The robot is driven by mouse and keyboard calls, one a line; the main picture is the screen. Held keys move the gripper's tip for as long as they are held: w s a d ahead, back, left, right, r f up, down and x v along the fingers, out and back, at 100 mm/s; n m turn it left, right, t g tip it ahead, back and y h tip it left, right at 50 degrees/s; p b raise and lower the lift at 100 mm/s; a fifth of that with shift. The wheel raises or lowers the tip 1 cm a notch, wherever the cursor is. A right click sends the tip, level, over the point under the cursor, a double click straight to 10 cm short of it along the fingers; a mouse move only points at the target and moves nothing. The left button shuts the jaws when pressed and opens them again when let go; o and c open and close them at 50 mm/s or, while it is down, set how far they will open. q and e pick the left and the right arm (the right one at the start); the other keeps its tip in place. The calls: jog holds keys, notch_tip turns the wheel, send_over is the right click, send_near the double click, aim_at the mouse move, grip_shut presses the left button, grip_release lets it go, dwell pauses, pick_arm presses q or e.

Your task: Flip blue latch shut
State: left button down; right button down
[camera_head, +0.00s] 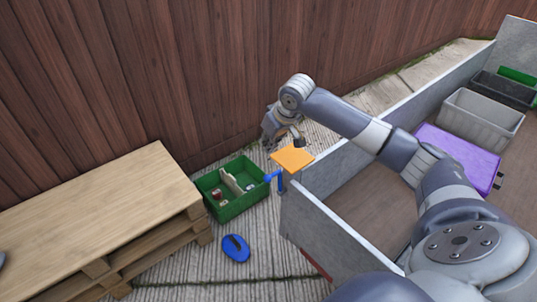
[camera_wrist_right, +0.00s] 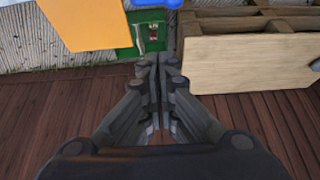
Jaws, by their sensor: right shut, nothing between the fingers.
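The blue latch (camera_head: 275,178) sits at the near corner of a grey-walled bed, beside and just below a flat orange plate (camera_head: 293,158). It looks like a bent blue lever with a part pointing down; I cannot tell its exact position. My right gripper (camera_head: 298,142) is shut and empty, just behind and above the orange plate, apart from the latch. The orange plate (camera_wrist_right: 80,25) is at upper left there. My left gripper is not in view.
A green crate (camera_head: 235,207) with small items stands on the paving beside a wooden pallet-like table (camera_head: 100,205). A blue oval object (camera_head: 236,248) lies on the ground. The grey bed wall (camera_head: 325,228) encloses a purple box (camera_head: 455,155) and grey bin (camera_head: 480,118). A wooden fence (camera_head: 200,70) runs behind.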

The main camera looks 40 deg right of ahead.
jog(key=x, duration=1)
jog(key=s+p, duration=0.2)
jog(key=s, duration=0.2)
jog(key=shift+s+d, duration=0.15)
jog(key=shift+s, duration=0.1)
